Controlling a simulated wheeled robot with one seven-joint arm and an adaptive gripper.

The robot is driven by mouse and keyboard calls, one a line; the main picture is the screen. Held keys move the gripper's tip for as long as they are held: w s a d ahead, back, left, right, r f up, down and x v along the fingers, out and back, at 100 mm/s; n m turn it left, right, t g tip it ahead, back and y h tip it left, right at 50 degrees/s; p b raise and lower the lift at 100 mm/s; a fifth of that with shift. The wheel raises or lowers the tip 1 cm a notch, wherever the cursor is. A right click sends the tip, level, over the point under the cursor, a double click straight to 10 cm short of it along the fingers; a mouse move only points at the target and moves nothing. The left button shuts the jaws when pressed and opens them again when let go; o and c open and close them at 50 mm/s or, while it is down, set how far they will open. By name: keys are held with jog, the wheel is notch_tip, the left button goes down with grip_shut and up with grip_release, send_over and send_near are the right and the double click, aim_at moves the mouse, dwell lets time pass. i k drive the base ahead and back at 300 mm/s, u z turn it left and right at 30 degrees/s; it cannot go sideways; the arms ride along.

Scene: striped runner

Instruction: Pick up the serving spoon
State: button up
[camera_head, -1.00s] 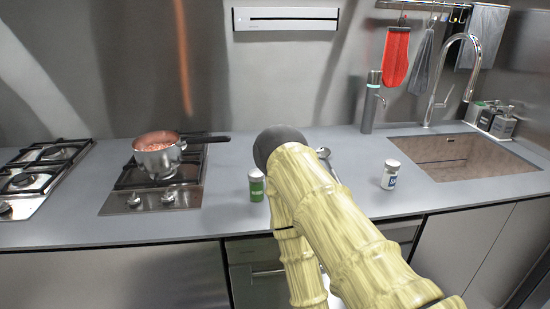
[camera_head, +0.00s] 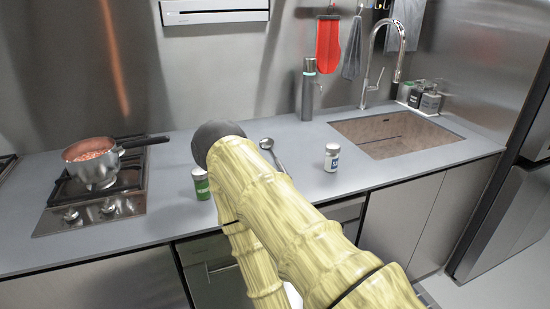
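The serving spoon (camera_head: 271,151) lies on the grey countertop in the head view, between the green jar and the white jar. Its rounded end and part of its shaft show; the lower part is hidden behind my yellow, wood-textured arm. My arm reaches up from the bottom of the view, and its dark rounded joint is left of the spoon. My gripper is not visible, so its distance from the spoon cannot be seen.
A green jar (camera_head: 201,184) stands left of my arm, a white jar (camera_head: 331,157) right of it. A pot (camera_head: 92,163) of red food sits on the stove at left. A dark bottle (camera_head: 308,92) stands at the back, near the sink (camera_head: 395,133). Counter between white jar and sink is clear.

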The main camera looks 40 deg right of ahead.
aim_at(268, 143)
jog(key=k, duration=1.05)
jog(key=z, duration=0.75)
jog(key=i, duration=1.1)
jog(key=u, duration=0.7)
